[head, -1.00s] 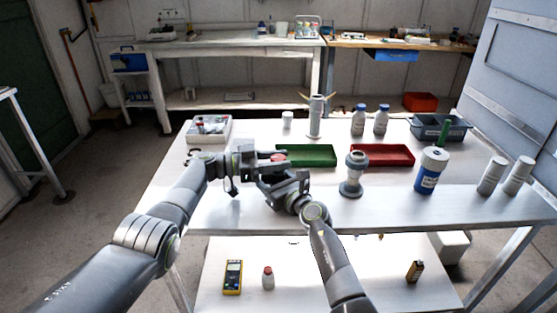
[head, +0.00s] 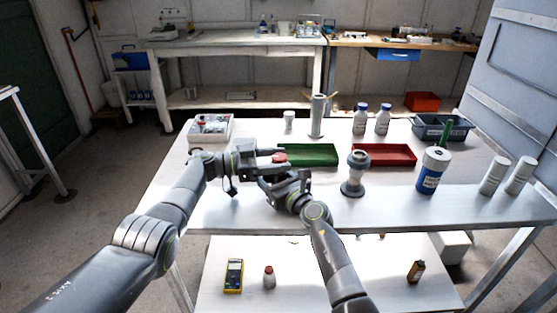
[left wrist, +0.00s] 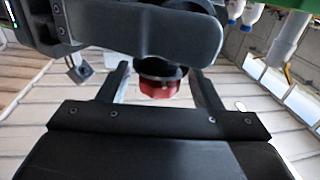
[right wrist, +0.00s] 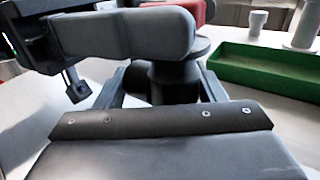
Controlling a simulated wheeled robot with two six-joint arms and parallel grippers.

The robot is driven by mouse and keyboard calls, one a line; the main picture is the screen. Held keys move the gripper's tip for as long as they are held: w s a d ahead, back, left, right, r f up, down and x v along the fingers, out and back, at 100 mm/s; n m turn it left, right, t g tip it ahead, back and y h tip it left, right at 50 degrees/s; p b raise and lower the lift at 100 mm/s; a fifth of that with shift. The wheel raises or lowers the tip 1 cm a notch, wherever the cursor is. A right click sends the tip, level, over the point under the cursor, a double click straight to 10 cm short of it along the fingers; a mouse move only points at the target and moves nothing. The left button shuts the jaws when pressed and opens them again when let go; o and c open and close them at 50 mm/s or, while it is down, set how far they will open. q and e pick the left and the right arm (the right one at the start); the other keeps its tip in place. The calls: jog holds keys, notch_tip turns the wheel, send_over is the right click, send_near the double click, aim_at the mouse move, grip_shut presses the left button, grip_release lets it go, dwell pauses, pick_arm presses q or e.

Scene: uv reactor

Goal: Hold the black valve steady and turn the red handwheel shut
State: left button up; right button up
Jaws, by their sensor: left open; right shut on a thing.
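The red handwheel (head: 280,158) sits on top of the black valve, above the left part of the table. My left gripper (head: 268,153) is open at the handwheel. In the left wrist view the handwheel (left wrist: 158,89) shows between the two spread fingers, with a dark part of the valve beside it. My right gripper (head: 284,181) is below and shut on the black valve (right wrist: 172,82), whose dark body fills the space between its fingers in the right wrist view. The handwheel's edge (right wrist: 207,12) shows above it there. In the head view the grippers mostly hide the valve.
A green tray (head: 318,163) lies just behind the grippers. A grey flanged fitting (head: 353,188) stands to their right, near a red tray (head: 412,163). A blue-and-white canister (head: 430,180) stands farther right. The table front right of the fitting is clear.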

pick_arm(q)
jog(key=s+a, duration=0.1)
jog(key=a, duration=1)
jog(key=shift+s+a, duration=0.25)
jog(key=shift+s, duration=0.15)
jog(key=shift+f, duration=0.1)
pick_arm(e)
jog(key=o, duration=1.2)
jog(key=shift+o, duration=0.2)
jog(key=shift+s, duration=0.1)
